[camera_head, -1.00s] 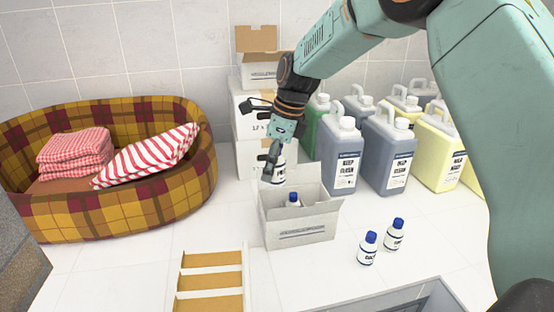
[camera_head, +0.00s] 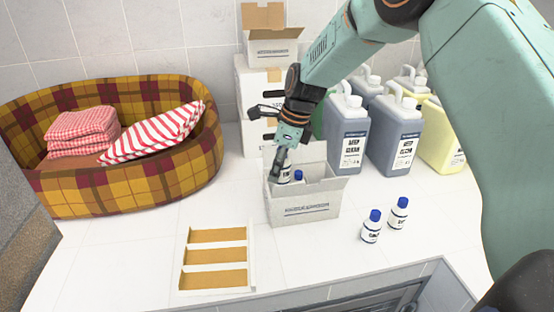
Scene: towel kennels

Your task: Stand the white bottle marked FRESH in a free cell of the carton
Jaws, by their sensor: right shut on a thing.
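The open carton (camera_head: 305,208) stands on the white surface near the middle of the view. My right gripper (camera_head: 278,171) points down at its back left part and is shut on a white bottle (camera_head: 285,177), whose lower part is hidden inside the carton. The label of this bottle cannot be read. A blue-capped bottle (camera_head: 298,177) stands in the carton just right of it. Two more white bottles with blue caps, one nearer (camera_head: 372,227) and one farther (camera_head: 398,214), stand outside to the right; their labels are too small to read. My left gripper is not in view.
A white tray with tan slots (camera_head: 253,262) lies in front left of the carton. A plaid pet bed (camera_head: 120,190) with towels stands at the left. Large jugs (camera_head: 346,135) and stacked boxes (camera_head: 255,100) stand behind. A recessed basin edge (camera_head: 375,282) runs along the front.

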